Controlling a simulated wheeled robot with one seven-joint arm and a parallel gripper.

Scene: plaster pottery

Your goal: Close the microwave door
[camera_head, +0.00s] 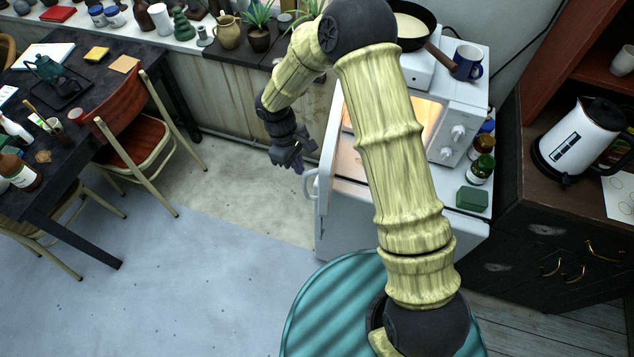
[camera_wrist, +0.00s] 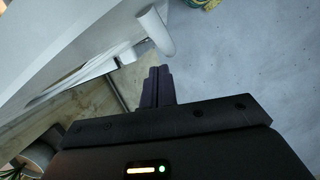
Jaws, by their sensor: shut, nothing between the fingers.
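The white microwave (camera_head: 462,118) stands at the upper right in the head view, with two knobs on its front and a lit interior. My arm hides part of it. Its door (camera_head: 325,205) stands open, swung out toward the left, and carries a pale curved handle (camera_head: 309,186). My gripper (camera_head: 299,165) is at the door's outer left edge, just above the handle in the picture; contact cannot be told. In the wrist view, my gripper's dark fingers (camera_wrist: 159,72) are together and empty. The handle (camera_wrist: 156,32) shows just beyond them, and the white door (camera_wrist: 60,50) fills the upper left.
A pan (camera_head: 412,22) and a blue mug (camera_head: 467,62) sit on top of the microwave. Jars (camera_head: 482,165) and a green block (camera_head: 472,199) stand beside it. A red chair (camera_head: 130,125) and dark table are at left. The floor (camera_head: 200,270) between is clear.

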